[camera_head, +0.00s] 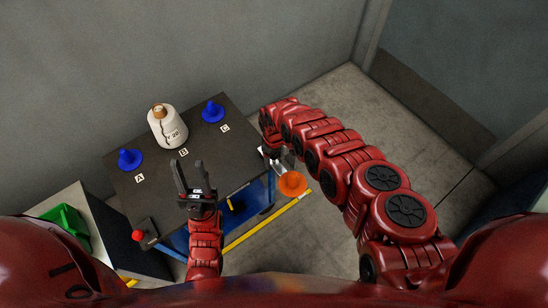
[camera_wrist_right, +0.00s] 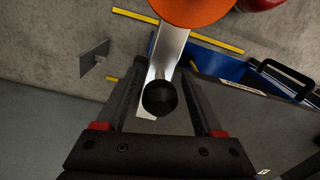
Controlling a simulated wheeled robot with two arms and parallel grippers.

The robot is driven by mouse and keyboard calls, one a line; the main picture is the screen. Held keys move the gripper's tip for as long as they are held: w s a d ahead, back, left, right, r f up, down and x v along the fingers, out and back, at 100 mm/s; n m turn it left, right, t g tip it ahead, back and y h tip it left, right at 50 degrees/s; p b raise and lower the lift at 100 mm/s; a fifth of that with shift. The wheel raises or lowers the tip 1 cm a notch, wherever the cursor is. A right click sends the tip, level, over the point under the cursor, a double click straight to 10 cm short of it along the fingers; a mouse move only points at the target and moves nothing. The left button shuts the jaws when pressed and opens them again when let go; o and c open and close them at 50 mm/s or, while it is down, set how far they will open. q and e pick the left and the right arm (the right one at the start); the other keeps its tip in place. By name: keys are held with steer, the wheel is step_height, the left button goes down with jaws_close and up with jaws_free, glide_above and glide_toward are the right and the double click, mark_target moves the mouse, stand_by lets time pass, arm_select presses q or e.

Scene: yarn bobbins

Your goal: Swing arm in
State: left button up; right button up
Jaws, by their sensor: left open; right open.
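A swing arm shows as a pale metal bar (camera_wrist_right: 170,55) with a black ball knob (camera_wrist_right: 160,98) at one end and an orange cone (camera_head: 291,183) beyond it, off the table's right side. The orange part also shows in the right wrist view (camera_wrist_right: 195,10). My right gripper (camera_wrist_right: 160,72) is open, with the knob between its fingers in that picture; I cannot tell whether they touch it. In the head view the right gripper (camera_head: 276,158) is partly hidden by its own arm. My left gripper (camera_head: 187,174) is open and empty over the table's front.
A dark table (camera_head: 205,160) carries a cream yarn bobbin (camera_head: 168,130) near label B and blue cones by A (camera_head: 129,160) and C (camera_head: 213,111). A red button (camera_head: 137,235) is front left. A green bin (camera_head: 66,222) stands at far left. A yellow floor line (camera_head: 262,222) runs in front.

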jaws_close()
stand_by(1.3)
